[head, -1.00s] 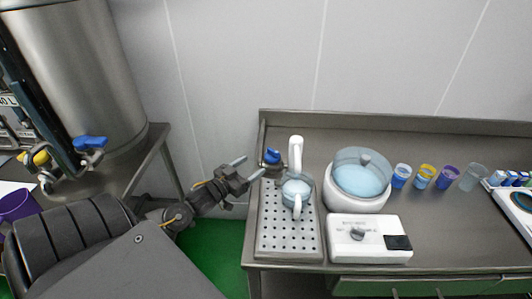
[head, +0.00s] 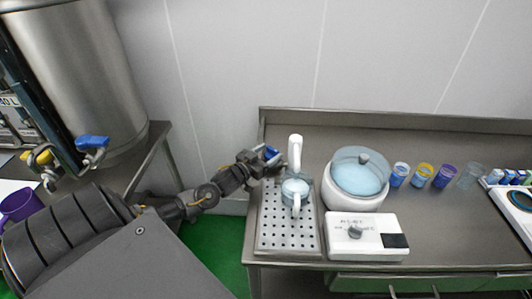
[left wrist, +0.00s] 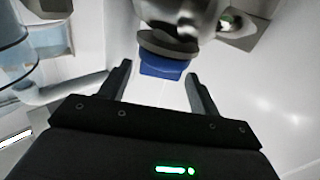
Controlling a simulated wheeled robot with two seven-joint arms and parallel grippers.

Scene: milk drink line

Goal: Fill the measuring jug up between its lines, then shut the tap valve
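The measuring jug (head: 295,186), clear with a white handle, stands on the perforated drip tray (head: 275,232) below a white curved spout (head: 295,150). Pale blue shows in it; its lines and exact level are too small to read. The tap valve's blue handle (head: 271,153) is left of the spout. My left gripper (head: 272,162) is at this handle. In the left wrist view, its two fingers (left wrist: 158,72) are apart, with the blue handle (left wrist: 163,67) between and just beyond the tips, with gaps on both sides. My right gripper is out of view.
A glass-lidded white pot (head: 358,182) stands right of the jug, behind a white control box (head: 366,238). Several cups (head: 422,176) stand further right. A steel tank with another blue-handled valve (head: 92,143) is at the left. Green floor lies between the tables.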

